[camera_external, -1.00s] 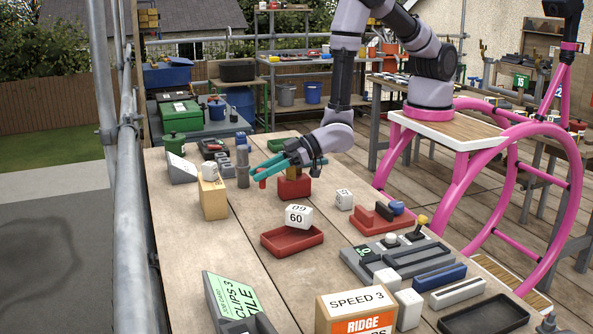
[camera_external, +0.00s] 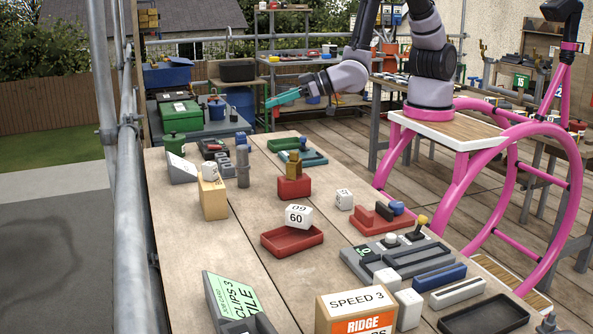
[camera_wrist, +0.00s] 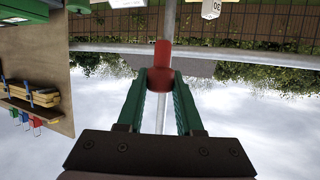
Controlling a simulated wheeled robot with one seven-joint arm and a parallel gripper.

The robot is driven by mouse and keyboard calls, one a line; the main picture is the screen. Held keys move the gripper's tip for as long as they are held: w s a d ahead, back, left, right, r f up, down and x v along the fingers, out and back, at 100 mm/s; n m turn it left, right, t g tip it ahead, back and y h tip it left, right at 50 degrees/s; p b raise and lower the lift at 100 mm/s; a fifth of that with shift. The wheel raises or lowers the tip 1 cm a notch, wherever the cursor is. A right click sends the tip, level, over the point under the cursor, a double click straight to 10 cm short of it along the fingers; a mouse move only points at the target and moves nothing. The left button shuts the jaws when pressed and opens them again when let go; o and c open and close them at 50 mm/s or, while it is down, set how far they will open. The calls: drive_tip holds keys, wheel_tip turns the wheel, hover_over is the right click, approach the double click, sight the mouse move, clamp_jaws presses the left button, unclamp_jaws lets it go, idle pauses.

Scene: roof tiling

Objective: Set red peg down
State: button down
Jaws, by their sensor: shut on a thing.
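My gripper (camera_external: 270,103) is raised above the far end of the workbench (camera_external: 225,250) in the external view, its teal fingers pointing left. In the wrist view my gripper (camera_wrist: 160,85) has its green fingers shut on the red peg (camera_wrist: 161,56). The peg's top stands out beyond the fingertips, and its lower part is between them. In the external view the peg is too small or hidden to make out. The peg is clear of the bench, with sky and a hedge behind it in the wrist view.
The bench holds a green tray (camera_external: 288,143), a teal block (camera_external: 303,158), a red block with a brass top (camera_external: 293,186), a grey cylinder (camera_external: 242,167), a red tray (camera_external: 292,241) and a wooden block (camera_external: 213,198). Bare wood lies between them. A scaffold pole (camera_external: 125,230) runs along the left.

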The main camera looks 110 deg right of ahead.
drive_tip(key=s+f+m+g+h, duration=0.1)
drive_tip(key=s+f+m+h, duration=0.1)
drive_tip(key=s+f, duration=0.4)
drive_tip(key=s+f+m+g+h, duration=0.2)
drive_tip(key=s+f, duration=0.4)
drive_tip(key=s, duration=0.1)
drive_tip(key=s+f+m+g+h, duration=0.2)
drive_tip(key=s+f, duration=0.4)
drive_tip(key=shift+s+a+m+h, duration=0.15)
drive_tip(key=shift+s+m+h, duration=0.15)
drive_tip(key=shift+s+m, duration=0.1)
drive_tip(key=shift+w+f, duration=0.1)
drive_tip(key=shift+f, duration=2.25)
drive_tip(key=shift+f, duration=0.1)
drive_tip(key=c, duration=0.6)
unclamp_jaws()
drive_tip(key=shift+o, duration=0.2)
